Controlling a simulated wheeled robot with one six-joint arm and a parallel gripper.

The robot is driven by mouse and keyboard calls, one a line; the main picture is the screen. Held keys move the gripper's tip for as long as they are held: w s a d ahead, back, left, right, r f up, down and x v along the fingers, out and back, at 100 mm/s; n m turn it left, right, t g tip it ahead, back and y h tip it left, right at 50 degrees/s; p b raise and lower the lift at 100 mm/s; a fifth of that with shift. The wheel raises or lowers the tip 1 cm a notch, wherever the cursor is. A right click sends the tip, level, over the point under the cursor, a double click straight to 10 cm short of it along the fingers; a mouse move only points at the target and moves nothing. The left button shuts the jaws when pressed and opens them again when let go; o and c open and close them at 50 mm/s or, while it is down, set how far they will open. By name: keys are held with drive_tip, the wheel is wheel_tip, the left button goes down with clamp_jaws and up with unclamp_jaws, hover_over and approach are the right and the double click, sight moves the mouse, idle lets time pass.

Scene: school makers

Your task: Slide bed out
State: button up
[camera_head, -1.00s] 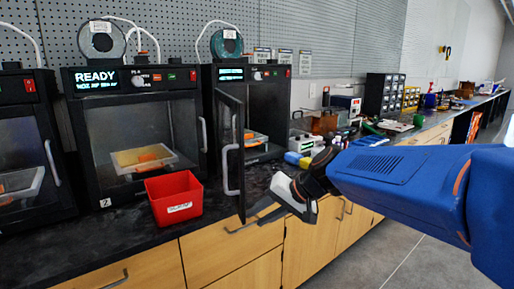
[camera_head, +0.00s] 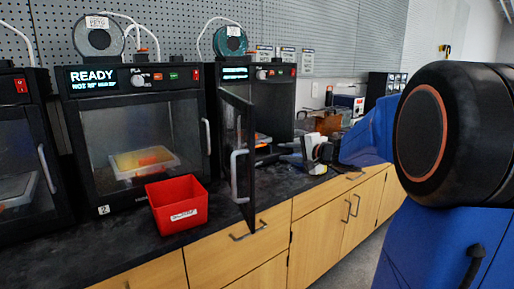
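The right-hand printer (camera_head: 268,95) has its dark door (camera_head: 238,160) swung open toward me. Inside it, low down, a small part of the bed (camera_head: 263,146) shows with an orange piece (camera_head: 262,138) on it. The door hides the bed's left part. My gripper (camera_head: 284,153) is at the right front of this printer's opening, its grey fingers pointing left toward the bed. The fingers are small here, and I cannot tell whether they are apart or touch the bed.
A middle printer (camera_head: 135,125) reading READY is closed, with a yellow bed and orange piece inside. Another closed printer (camera_head: 22,150) stands at the left. A red bin (camera_head: 177,204) sits on the black counter (camera_head: 120,232) left of the open door. Wooden drawers lie below.

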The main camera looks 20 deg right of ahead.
drive_tip(key=w+d+x, duration=0.1)
drive_tip(key=d+x, duration=0.1)
drive_tip(key=x, duration=1.5)
drive_tip(key=shift+w+r+m+h, duration=0.2)
drive_tip(key=shift+w+m+h, duration=0.1)
clamp_jaws()
idle(0.9)
